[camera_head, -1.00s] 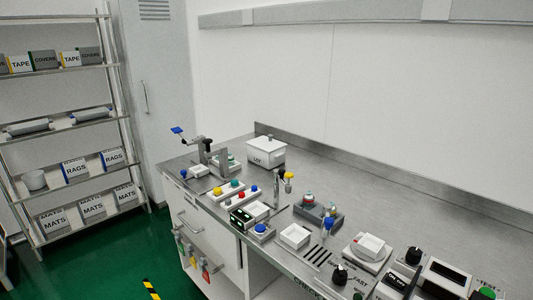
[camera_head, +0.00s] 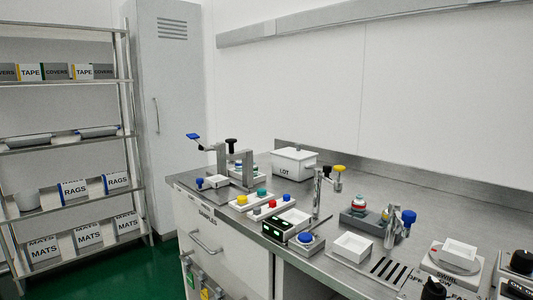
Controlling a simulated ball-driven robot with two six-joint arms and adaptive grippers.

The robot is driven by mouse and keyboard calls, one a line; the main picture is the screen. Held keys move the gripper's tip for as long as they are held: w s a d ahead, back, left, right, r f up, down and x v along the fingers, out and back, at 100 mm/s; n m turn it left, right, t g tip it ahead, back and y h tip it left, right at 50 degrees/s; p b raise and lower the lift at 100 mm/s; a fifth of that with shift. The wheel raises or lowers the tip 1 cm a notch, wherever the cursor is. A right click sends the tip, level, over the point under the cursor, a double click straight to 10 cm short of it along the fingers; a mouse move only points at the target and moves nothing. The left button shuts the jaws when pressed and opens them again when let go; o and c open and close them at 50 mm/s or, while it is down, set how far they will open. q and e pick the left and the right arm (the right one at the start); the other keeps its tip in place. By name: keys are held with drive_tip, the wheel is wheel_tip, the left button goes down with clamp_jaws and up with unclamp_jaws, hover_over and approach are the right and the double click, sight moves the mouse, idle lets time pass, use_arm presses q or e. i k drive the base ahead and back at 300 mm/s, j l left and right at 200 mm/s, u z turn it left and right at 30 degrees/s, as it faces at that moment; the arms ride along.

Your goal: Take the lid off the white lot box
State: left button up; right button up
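The white lot box (camera_head: 287,167) stands on the steel bench near the back wall, with "LOT" printed on its front. Its white lid (camera_head: 295,152) is on top, with a small dark knob at the middle. Neither of my grippers shows in the head view, so I cannot tell whether they are open or shut.
A clamp-like fixture with a blue handle (camera_head: 193,136) stands left of the box. A button strip (camera_head: 259,199), a small metal post with a yellow knob (camera_head: 338,169) and a white tray (camera_head: 352,246) lie in front. The bench right of the box is clear along the wall.

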sight(298, 154)
drive_tip(key=i+j+u, duration=0.25)
drive_tip(key=u, duration=0.15)
drive_tip(key=i+j+u, duration=0.35)
drive_tip(key=i+u, duration=0.6)
drive_tip(key=i, duration=0.95)
drive_tip(key=i+z, duration=0.25)
drive_tip(key=i, duration=0.25)
drive_tip(key=i+j+z, duration=0.1)
drive_tip(key=i+z, duration=0.15)
drive_tip(key=i, duration=0.2)
drive_tip(key=i+j+z, duration=0.25)
drive_tip(key=i, duration=0.25)
drive_tip(key=i+j+z, duration=0.3)
drive_tip(key=i, duration=0.15)
drive_tip(key=i+l+z, duration=0.2)
drive_tip(key=i+z, duration=0.5)
drive_tip(key=z, duration=0.2)
drive_tip(key=i+z, duration=0.4)
drive_tip(key=i+j+z, duration=0.2)
drive_tip(key=z, duration=0.25)
drive_tip(key=i, duration=0.15)
